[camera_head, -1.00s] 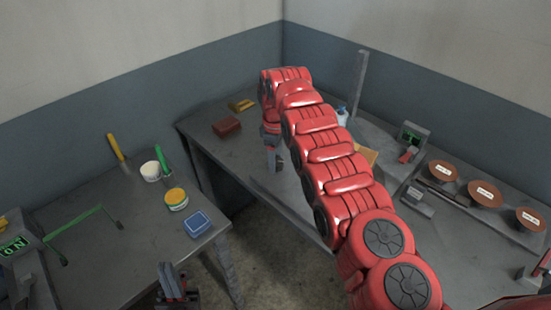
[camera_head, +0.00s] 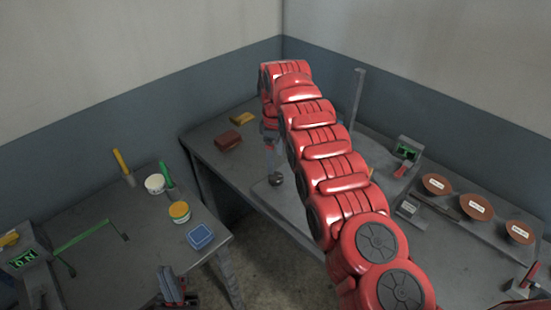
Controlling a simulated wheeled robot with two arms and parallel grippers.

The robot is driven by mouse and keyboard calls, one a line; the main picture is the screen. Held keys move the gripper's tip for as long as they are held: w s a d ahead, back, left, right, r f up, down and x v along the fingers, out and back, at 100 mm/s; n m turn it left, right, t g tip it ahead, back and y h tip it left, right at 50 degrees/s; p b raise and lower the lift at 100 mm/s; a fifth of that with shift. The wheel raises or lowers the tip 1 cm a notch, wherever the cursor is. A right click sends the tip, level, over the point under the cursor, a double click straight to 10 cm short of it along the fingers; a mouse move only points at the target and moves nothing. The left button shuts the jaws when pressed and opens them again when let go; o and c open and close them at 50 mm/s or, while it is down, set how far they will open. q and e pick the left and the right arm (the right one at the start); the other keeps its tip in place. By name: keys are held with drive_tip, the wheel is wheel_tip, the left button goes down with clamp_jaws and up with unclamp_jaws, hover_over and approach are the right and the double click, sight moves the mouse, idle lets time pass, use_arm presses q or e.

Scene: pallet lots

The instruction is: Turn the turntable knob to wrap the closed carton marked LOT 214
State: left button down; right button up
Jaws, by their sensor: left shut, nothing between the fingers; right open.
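My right gripper (camera_head: 270,154) points down at the far bench, at the end of the long red arm. It is open and largely dark against the bench. A dark round knob-like piece (camera_head: 276,181) shows just below its fingers; I cannot tell whether they touch it. A raised grey plate edge (camera_head: 270,196) lies beside that piece. Only a tan sliver, perhaps of a carton (camera_head: 371,173), shows behind my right arm; no LOT 214 mark is readable. My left gripper (camera_head: 173,283) is shut and empty at the bottom, beside the near left bench.
A grey post (camera_head: 357,95) rises behind my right arm. A green display (camera_head: 405,152) and several brown discs (camera_head: 437,184) stand to the right. The left bench (camera_head: 130,225) holds tubs, a blue box (camera_head: 200,236) and a green bar. A red block (camera_head: 228,140) lies at the back.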

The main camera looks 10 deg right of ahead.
wheel_tip(320, 180, up, 10)
drive_tip(key=p, duration=0.8)
drive_tip(key=shift+p, duration=0.3)
idle(0.7)
